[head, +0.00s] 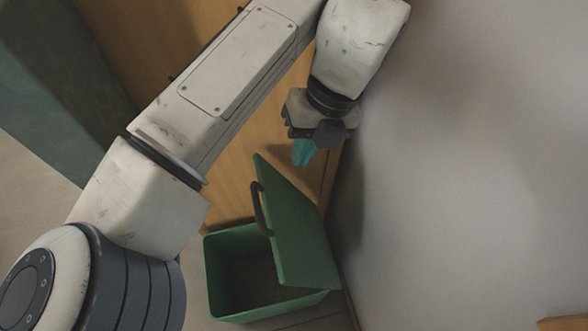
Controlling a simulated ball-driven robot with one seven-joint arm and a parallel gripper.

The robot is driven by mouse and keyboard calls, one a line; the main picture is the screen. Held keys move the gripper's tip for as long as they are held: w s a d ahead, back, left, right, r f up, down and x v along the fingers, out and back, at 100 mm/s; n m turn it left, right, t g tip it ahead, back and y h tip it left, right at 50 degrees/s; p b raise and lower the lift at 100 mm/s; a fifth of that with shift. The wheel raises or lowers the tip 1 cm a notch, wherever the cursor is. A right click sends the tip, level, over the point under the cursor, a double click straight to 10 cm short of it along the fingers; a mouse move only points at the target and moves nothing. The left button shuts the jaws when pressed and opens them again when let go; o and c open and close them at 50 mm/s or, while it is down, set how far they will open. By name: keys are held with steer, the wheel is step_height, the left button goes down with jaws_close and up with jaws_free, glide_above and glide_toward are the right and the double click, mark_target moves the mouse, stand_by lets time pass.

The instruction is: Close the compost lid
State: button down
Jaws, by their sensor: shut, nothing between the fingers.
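The compost bin (214,285) is a green box on the floor at the bottom middle of the head view, with dark contents inside. Its green lid (295,235) stands tilted up at the bin's right side, leaving the opening uncovered. A dark curved handle (260,209) is on the lid's left face. My gripper (304,152), with teal fingertips, is shut and empty. In the picture it is just above the lid's upper edge; it looks apart from the lid, though the depth between them is hard to judge.
A pale wall (480,170) rises close to the right of the lid and my gripper. A wooden panel (235,175) lies behind the bin and my arm. A grey-green surface (60,90) is at the upper left. Some floor (35,195) shows at the left.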

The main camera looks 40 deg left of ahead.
glide_toward(271, 204)
steer(key=f, duration=0.2)
steer(key=shift+s+a+f+p, duration=0.25)
steer(key=shift+s+a+p, duration=0.45)
steer(key=shift+s+a, duration=0.35)
steer(key=shift+d, duration=0.1)
